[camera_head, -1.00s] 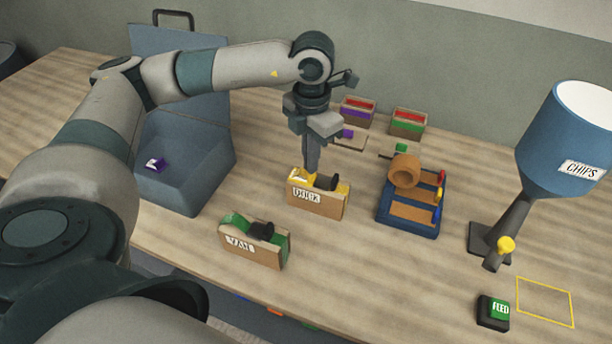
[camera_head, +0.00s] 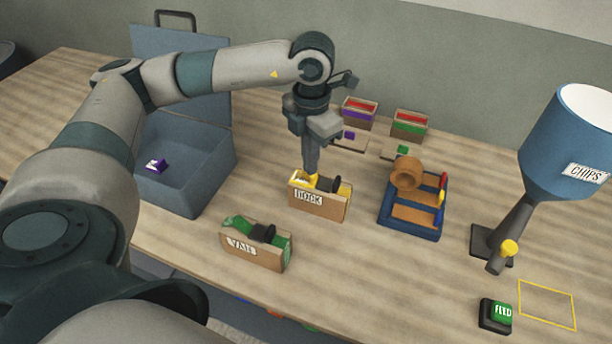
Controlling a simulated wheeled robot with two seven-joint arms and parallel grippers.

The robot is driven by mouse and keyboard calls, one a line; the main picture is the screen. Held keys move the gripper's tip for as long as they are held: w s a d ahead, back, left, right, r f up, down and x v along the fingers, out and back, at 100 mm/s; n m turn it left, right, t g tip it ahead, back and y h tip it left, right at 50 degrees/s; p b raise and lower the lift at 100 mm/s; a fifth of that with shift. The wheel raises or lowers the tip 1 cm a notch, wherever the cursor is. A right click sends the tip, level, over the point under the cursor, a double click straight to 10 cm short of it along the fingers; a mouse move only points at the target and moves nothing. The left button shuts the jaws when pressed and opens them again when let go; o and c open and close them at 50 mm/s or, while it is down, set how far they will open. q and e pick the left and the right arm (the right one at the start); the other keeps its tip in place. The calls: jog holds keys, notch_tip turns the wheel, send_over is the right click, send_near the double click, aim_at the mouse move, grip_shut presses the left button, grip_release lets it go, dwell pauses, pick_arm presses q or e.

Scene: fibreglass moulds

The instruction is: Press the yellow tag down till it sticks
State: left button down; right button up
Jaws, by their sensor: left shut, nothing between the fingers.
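A yellow piece, which looks like the tag (camera_head: 301,180), lies at the left end of the top of a tan box marked DOCK (camera_head: 319,208). I cannot make out its full outline, because the fingers partly cover it. A black part sits beside it on the same box. My left gripper (camera_head: 311,170) points straight down over the yellow piece. It is shut and empty, with its fingertips at or just above the piece; I cannot tell whether they touch. My right gripper is not in view.
A tan box with green parts (camera_head: 255,252) stands in front. A blue rack (camera_head: 410,228) is at the right, with a blue CHIPS hopper (camera_head: 562,150) beyond. An open blue case (camera_head: 190,185) stands left.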

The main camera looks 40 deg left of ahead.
pick_arm(q)
jog(key=shift+w+d+r+p, duration=0.1)
jog(key=shift+d+r+p, duration=0.2)
jog(key=shift+r, duration=0.3)
jog(key=shift+d+r+p, duration=0.15)
jog(key=shift+r+p, duration=0.15)
jog(key=shift+r, duration=0.3)
jog(key=shift+a+r+p, duration=0.1)
jog(key=shift+r+p, duration=0.35)
jog(key=shift+r, duration=0.45)
jog(key=shift+r+p, duration=0.5)
jog(key=shift+r, duration=0.6)
jog(key=shift+r, duration=0.1)
